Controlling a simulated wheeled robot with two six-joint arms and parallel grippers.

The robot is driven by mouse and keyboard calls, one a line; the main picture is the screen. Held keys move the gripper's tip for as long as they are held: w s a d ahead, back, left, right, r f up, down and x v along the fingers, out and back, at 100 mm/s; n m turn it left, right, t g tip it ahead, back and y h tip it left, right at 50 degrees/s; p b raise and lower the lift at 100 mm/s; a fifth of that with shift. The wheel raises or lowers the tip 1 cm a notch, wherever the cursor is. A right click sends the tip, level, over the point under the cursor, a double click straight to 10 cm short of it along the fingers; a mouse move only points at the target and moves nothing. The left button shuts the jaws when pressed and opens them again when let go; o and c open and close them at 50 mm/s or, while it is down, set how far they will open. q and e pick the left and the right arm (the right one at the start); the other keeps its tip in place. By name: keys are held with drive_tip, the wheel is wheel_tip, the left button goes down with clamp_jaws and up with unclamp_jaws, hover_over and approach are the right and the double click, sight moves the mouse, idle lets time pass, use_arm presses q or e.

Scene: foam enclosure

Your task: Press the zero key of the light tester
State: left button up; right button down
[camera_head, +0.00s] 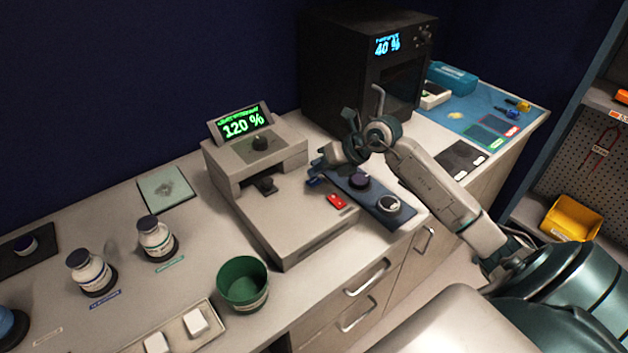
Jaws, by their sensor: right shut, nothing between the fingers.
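The light tester (297,222) is a beige-grey box on the counter with a raised rear part and a tilted display (240,124) reading 120 % in green. A red key (336,201) sits on its top near the right front. A small blue key (314,182) sits farther back on the same right side. I cannot read a label on either key. My right gripper (321,163) comes in from the right, shut and empty, with its tips low and close to the blue key. I cannot tell whether they touch it. My left gripper is out of view.
A dark blue tray (376,196) with two round items stands right of the tester. A black oven-like box (365,75) reading 40 % stands behind. A green cup (243,283) stands in front of the tester, and white jars (90,272) stand at left.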

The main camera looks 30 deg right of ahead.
sight(319, 182)
drive_tip(key=shift+f, duration=0.15)
idle(0.5)
drive_tip(key=shift+f+b, duration=0.3)
drive_tip(key=shift+b, duration=0.15)
drive_tip(key=shift+f+b, duration=0.4)
idle(0.4)
drive_tip(key=shift+r, duration=0.15)
drive_tip(key=shift+r+p, duration=0.45)
drive_tip(key=shift+r, duration=0.25)
drive_tip(key=shift+r+p, duration=1.45)
drive_tip(key=shift+r, duration=1.05)
